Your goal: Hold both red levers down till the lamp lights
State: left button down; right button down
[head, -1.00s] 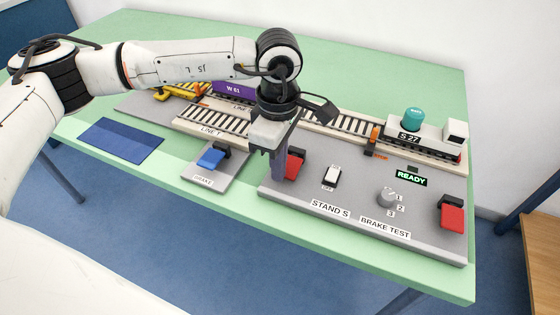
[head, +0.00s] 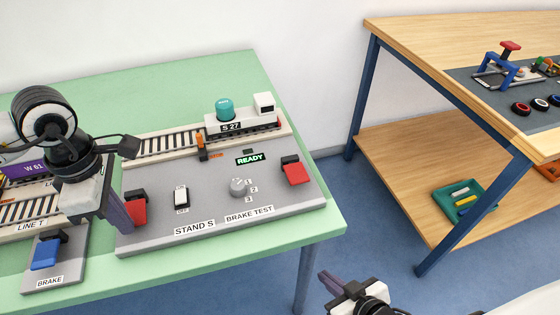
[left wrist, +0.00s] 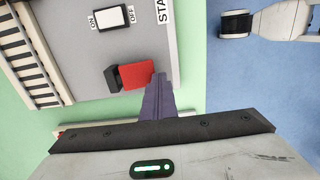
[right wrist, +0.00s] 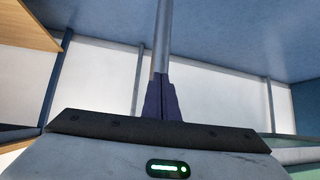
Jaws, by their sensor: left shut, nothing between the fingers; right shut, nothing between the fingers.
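The left red lever (head: 135,209) sits at the left end of the grey STAND S panel (head: 205,209). My left gripper (head: 126,222) is shut and empty, its fingertips at this lever's edge. In the left wrist view the tips (left wrist: 159,80) overlap the right end of the red lever (left wrist: 136,76); I cannot tell if they touch. The right red lever (head: 296,173) is at the panel's right end, with nothing near it. My right gripper (head: 324,277) is shut and empty, low beyond the table's front right corner. A sign (head: 250,159) glows READY in green; I cannot make out a separate lit lamp.
A white switch (head: 181,196) and a grey knob (head: 238,187) sit between the levers. A blue BRAKE lever (head: 45,252) is on a separate plate at left. The S 27 wagon (head: 244,122) stands on track behind. A wooden table (head: 450,48) is at right, across a floor gap.

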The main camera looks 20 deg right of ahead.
jog(key=w+d+r+t, duration=0.3)
jog(key=w+d, duration=0.7)
jog(key=d, duration=0.1)
jog(key=w+r+n+t+y, duration=0.25)
jog(key=w+r, duration=0.35)
jog(key=r, duration=0.3)
jog(key=w+r+n+t+y, duration=0.1)
jog(key=w+r+t+y, duration=0.15)
jog(key=w+r, duration=0.5)
jog(key=s+a+r+n+g+y, duration=0.2)
jog(key=a+r+n+g+y, duration=0.35)
jog(key=r, duration=0.25)
jog(key=s+a+r+n+g+y, duration=0.2)
jog(key=a+r+n+g+y, duration=0.3)
jog(key=r, duration=0.4)
jog(key=s+d+r+n+g+h, duration=0.1)
jog(key=s+d+n+g+h, duration=0.1)
jog(key=s+d+g+h, duration=0.4)
jog(key=shift+d+r+g+h, duration=0.2)
jog(key=shift+d+g+h, duration=0.4)
jog(key=shift+h, duration=0.65)
